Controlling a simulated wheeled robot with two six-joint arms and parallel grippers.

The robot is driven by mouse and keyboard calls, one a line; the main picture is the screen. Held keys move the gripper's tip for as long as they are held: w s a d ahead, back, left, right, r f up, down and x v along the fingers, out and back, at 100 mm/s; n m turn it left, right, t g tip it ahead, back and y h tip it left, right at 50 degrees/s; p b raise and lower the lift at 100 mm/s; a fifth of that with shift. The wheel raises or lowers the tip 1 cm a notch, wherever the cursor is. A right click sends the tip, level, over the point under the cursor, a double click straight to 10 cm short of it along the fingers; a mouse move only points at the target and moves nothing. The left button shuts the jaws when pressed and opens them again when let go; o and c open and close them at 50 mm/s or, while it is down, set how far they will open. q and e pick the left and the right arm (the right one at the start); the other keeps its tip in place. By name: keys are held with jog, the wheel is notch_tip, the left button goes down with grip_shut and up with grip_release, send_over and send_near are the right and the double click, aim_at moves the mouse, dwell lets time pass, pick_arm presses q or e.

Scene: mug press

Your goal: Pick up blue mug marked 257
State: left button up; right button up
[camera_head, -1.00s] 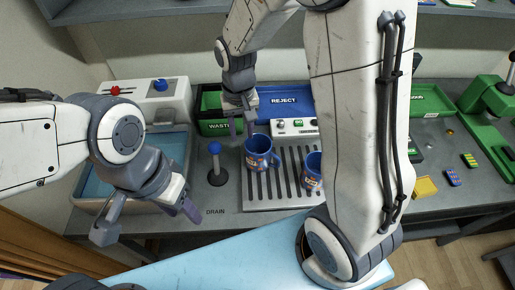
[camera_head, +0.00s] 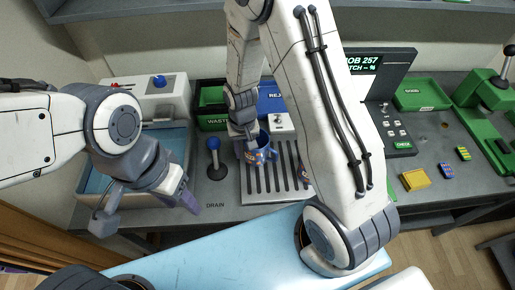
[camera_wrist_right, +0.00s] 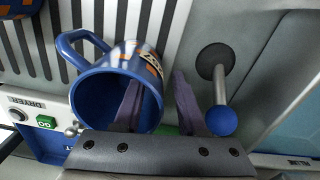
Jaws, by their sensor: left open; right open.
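A blue mug (camera_head: 258,155) with an orange and white label stands on the slotted drain rack. In the right wrist view the mug (camera_wrist_right: 98,95) shows its open mouth and its handle at upper left; its number is only partly seen and I cannot read it. My right gripper (camera_head: 248,138) is open at the mug. In the wrist view one finger of the right gripper (camera_wrist_right: 158,88) overlaps the mug's mouth, the other is outside its wall. A second blue mug (camera_wrist_right: 18,6) is cut off at upper left. My left gripper (camera_head: 147,212) is open and empty.
A blue-knobbed lever (camera_head: 214,160) stands left of the rack (camera_head: 260,195); its knob (camera_wrist_right: 222,120) is close to my right finger. Behind are a green waste bin (camera_head: 212,122) and a blue reject tray (camera_head: 270,100). A screen (camera_head: 365,62) reads "257". A yellow sponge-like block (camera_head: 415,180) lies right.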

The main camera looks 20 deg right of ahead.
grip_shut()
dwell(1.4)
